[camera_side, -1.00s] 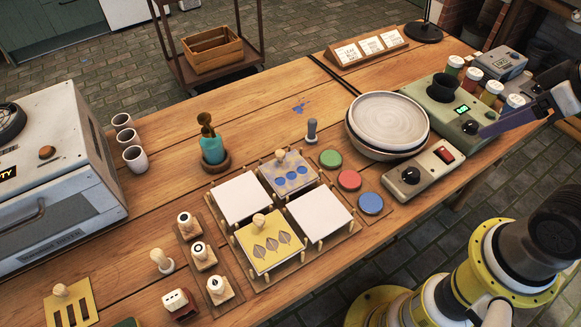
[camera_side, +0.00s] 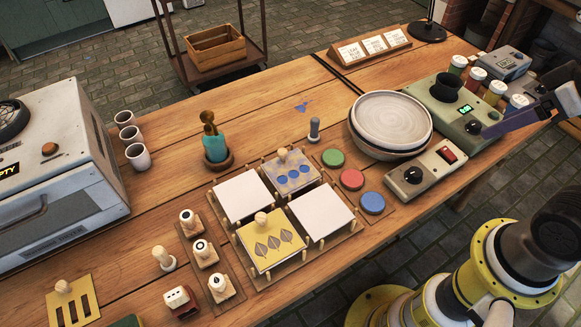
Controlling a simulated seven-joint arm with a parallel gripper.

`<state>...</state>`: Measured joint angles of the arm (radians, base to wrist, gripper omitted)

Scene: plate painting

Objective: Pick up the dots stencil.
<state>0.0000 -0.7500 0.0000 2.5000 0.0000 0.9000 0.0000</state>
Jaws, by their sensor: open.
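The dots stencil (camera_side: 299,170) is a grey-blue plate with a row of three blue dots and a light wooden knob on its far edge. It lies on the back right place of the wooden peg rack (camera_side: 334,236). My gripper (camera_side: 522,114) is at the right edge of the view, partly cut off, with a purple part reaching over the table's right end. It is open and well away from the stencil. The gap between its fingers does not show clearly.
A yellow leaf stencil (camera_side: 282,254) and two white plates (camera_side: 241,194) share the rack. Green, red and blue pads (camera_side: 352,179) stand to its right, beside a grey stamp (camera_side: 314,128). A teal brush pot (camera_side: 215,146) stands behind. A stack of round plates (camera_side: 390,122) is at the right.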

